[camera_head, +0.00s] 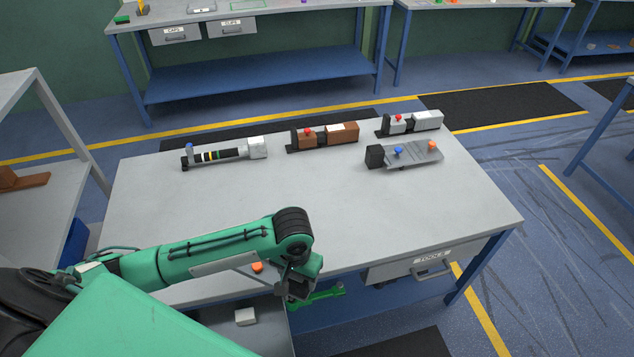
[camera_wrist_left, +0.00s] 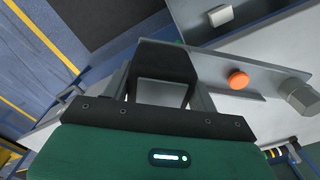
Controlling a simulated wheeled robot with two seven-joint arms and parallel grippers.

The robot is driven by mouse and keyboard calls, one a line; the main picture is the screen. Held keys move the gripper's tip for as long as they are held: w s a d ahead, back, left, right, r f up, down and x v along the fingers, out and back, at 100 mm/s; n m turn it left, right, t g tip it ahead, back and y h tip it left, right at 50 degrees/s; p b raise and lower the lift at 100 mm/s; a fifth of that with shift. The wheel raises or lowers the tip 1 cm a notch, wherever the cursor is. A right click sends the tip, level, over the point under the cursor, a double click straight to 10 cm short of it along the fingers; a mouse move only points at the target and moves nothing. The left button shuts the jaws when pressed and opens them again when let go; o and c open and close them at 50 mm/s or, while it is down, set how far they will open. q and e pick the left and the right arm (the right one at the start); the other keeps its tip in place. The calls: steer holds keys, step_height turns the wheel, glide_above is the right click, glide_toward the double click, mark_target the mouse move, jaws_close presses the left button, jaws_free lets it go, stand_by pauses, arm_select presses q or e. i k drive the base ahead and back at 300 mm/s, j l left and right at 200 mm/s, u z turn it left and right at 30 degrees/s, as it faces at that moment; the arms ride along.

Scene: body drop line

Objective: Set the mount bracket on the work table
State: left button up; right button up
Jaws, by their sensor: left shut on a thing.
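My left gripper (camera_head: 303,290) is shut on a grey plate-like part that looks like the mount bracket (camera_head: 240,272), at the front edge of the work table (camera_head: 230,215). In the left wrist view a black block stands between the fingers (camera_wrist_left: 165,90), and the bracket's grey plate, with an orange knob (camera_wrist_left: 238,80), extends to the right. My forearm and wrist hide much of the part in the head view, so I cannot tell whether it touches the table. My right gripper is not in view.
Toward the table's back are a black-and-silver unit (camera_head: 225,154), two red-button units (camera_head: 322,136) (camera_head: 410,123) and a grey plate with blue and orange knobs (camera_head: 415,154). The table's middle is clear.

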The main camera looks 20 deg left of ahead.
mark_target(371, 214)
steer(key=i+l, duration=0.2)
steer(key=l, duration=0.15)
steer(key=i+l+u, duration=0.15)
steer(key=l, duration=0.25)
steer(key=i+l, duration=0.25)
steer(key=l+u, duration=0.05)
steer(key=l, duration=0.05)
